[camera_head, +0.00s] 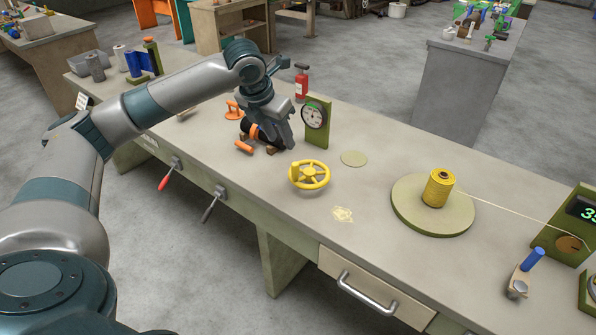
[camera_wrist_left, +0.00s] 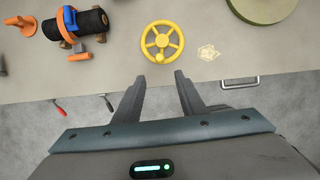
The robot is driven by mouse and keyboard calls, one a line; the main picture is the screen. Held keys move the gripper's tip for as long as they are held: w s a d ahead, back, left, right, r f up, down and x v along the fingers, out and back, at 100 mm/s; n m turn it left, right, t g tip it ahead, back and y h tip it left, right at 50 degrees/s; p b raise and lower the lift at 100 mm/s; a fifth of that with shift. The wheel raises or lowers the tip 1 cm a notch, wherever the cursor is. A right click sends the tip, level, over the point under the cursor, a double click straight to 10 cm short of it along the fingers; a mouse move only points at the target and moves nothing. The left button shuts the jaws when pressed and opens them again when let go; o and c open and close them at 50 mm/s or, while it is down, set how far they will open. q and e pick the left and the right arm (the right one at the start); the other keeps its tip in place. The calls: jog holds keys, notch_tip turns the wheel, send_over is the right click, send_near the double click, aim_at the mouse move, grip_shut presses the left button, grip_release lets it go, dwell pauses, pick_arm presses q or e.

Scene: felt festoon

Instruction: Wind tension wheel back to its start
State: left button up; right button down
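The yellow tension wheel (camera_head: 311,176) lies flat on the workbench, with spokes and an upright knob on its rim at the left in the head view. It also shows whole in the left wrist view (camera_wrist_left: 162,41), just beyond the fingertips, its knob (camera_wrist_left: 160,57) on the near side of the rim. My left gripper (camera_head: 286,141) hangs above the bench, up and left of the wheel in the head view. In the left wrist view its two fingers (camera_wrist_left: 162,77) are apart with nothing between them. My right gripper is in neither view.
A dark roll in an orange clamp (camera_wrist_left: 86,25) lies left of the wheel. A dial gauge on a green post (camera_head: 317,121) stands behind it. Right are a yellow spool (camera_head: 438,188) on a round green plate (camera_head: 403,205), its thread, and a digital display (camera_head: 582,210).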

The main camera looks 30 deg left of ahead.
aim_at(293, 166)
pick_arm(q)
jog(key=p+x, duration=0.4)
jog(key=x, duration=1.3)
jog(key=shift+w+f, duration=0.1)
jog(key=shift+f, duration=0.1)
grip_shut()
